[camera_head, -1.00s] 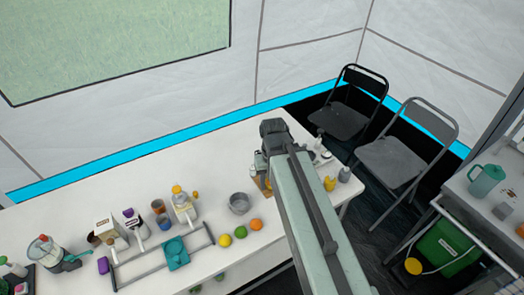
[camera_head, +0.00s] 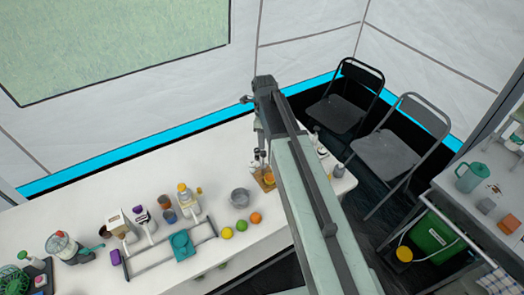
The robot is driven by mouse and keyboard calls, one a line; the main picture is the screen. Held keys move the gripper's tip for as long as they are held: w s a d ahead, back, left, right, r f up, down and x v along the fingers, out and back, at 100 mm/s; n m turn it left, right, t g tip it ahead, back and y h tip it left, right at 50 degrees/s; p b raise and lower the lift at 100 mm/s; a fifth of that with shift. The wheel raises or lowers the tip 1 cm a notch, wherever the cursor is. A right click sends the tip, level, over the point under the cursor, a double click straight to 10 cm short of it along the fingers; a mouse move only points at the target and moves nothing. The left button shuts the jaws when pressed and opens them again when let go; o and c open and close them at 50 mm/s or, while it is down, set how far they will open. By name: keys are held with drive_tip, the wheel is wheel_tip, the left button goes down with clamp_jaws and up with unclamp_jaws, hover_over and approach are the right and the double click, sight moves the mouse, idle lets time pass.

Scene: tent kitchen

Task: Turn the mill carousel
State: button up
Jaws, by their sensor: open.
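The mill carousel (camera_head: 267,184) is a small wooden-looking stand with little mills on it, near the right end of the white table. My arm covers its right side, so I see only part of it. My gripper (camera_head: 258,140) hangs down from the far end of my arm, above and just behind the carousel in the picture. It is open and appears empty. Its fingertips are small and hard to make out, and I cannot tell whether they touch a mill.
The white table (camera_head: 80,188) holds a metal pot (camera_head: 239,197), an orange (camera_head: 255,217), a lemon (camera_head: 227,232) and a teal item (camera_head: 182,246) by a rail. Small bottles stand right of my arm. Two folding chairs (camera_head: 400,155) stand beyond the table's right end.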

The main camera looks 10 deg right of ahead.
sight(263, 152)
wheel_tip(263, 152, down, 8)
drive_tip(key=b, duration=0.7)
drive_tip(key=shift+r, duration=0.25)
